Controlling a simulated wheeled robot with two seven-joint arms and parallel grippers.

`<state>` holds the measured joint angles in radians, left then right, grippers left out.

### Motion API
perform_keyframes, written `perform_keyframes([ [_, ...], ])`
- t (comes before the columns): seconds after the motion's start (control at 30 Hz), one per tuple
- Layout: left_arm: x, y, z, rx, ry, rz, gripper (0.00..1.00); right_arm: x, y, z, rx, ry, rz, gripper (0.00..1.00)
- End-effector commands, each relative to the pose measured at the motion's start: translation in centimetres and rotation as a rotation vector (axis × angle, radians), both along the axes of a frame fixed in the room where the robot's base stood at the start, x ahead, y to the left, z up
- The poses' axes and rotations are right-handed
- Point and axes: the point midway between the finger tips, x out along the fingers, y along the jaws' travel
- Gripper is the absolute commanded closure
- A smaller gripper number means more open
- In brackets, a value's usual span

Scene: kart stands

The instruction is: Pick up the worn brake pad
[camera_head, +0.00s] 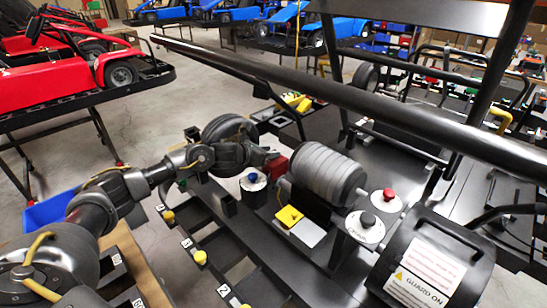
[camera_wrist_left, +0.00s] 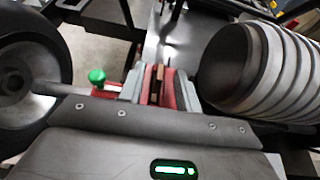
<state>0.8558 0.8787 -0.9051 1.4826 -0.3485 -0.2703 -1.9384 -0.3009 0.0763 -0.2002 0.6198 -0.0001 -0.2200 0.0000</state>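My left gripper (camera_head: 268,157) reaches in from the left to a red block (camera_head: 277,168) beside the grey ribbed cylinder. In the left wrist view my left gripper (camera_wrist_left: 158,88) has its grey fingers apart, with red surfaces and a thin brown plate (camera_wrist_left: 159,78) between them. The brown plate may be the worn brake pad; its wear cannot be seen. I cannot tell whether the fingers press on it. A red part with a green knob (camera_wrist_left: 97,76) is just left of the fingers. The pad is hidden in the head view. My right gripper is not in view.
The ribbed cylinder (camera_head: 325,175) is close right of the gripper; a black wheel (camera_head: 228,128) is behind it. A blue-topped knob (camera_head: 253,180), a yellow tag (camera_head: 289,216) and a guard drum (camera_head: 430,262) are on the stand. A long dark bar (camera_head: 330,88) crosses above.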

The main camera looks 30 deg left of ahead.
Motion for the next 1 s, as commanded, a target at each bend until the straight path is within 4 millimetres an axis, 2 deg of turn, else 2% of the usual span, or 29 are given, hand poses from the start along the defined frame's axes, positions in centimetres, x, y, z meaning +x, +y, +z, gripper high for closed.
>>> perform_keyframes([
  [0.1, 0.72, -0.24, -0.35, 0.002, 0.001, 0.001, 0.66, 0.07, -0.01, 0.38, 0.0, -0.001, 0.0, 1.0],
  [0.37, 0.82, -0.28, -0.52, 0.001, 0.001, 0.0, 0.68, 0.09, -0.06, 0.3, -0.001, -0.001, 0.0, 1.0],
  [0.6, 0.82, -0.3, -0.51, 0.001, 0.001, 0.0, 0.99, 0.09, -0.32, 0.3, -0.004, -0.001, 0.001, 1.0],
  [1.0, 0.85, -0.26, -0.13, 0.001, -0.002, -0.001, 1.0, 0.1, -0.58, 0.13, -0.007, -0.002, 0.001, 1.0],
])
